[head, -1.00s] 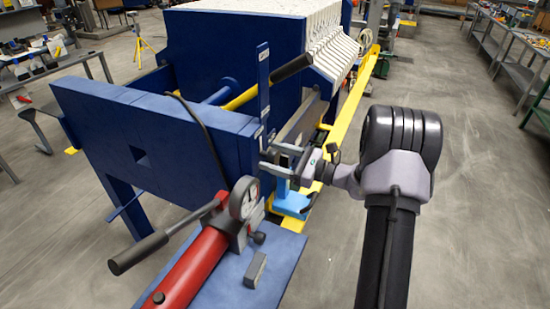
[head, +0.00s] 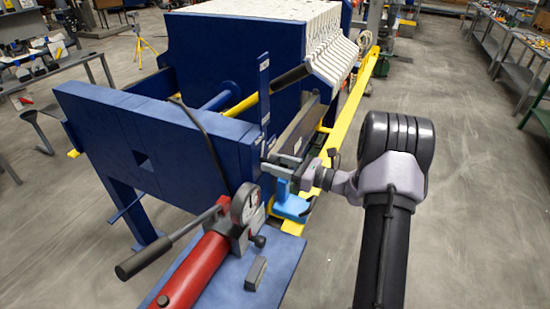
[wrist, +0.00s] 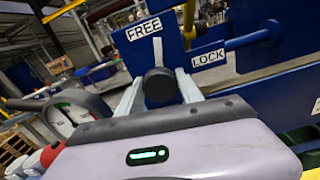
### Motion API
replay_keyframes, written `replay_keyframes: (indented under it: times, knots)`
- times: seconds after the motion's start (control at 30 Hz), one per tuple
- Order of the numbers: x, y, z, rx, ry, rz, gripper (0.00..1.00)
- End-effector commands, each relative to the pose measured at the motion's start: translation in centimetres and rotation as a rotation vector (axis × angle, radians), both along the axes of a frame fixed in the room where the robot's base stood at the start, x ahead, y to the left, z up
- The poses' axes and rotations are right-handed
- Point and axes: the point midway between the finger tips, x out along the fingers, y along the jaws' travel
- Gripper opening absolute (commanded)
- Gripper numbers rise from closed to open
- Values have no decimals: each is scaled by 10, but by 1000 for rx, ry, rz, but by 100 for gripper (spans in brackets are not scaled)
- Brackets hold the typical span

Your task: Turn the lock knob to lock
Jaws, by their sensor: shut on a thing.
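The lock knob (wrist: 160,87) is a round black knob with a white pointer bar (wrist: 157,52) on a blue plate. In the wrist view the pointer bar points up, towards the "FREE" label (wrist: 143,28). The "LOCK" label (wrist: 209,57) is to the right of it. My gripper (wrist: 161,90) is shut on the knob, with one pale finger on each side of it. In the head view my gripper (head: 271,167) is at the right end of the blue press frame (head: 165,145). The knob cannot be made out there.
A red cylinder (head: 195,270) with a pressure gauge (head: 245,204) and a black-gripped lever (head: 150,258) stands left of my gripper. Another black-gripped bar (head: 292,77) rises behind it. A yellow rail (head: 352,112) runs back along the press. The floor (head: 470,200) to the right is clear.

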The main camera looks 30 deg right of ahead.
Motion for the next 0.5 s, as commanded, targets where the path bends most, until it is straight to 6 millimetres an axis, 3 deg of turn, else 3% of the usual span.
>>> replay_keyframes:
  times: [0.5]
  knots:
    - [0,0,3,386,303,0,3]
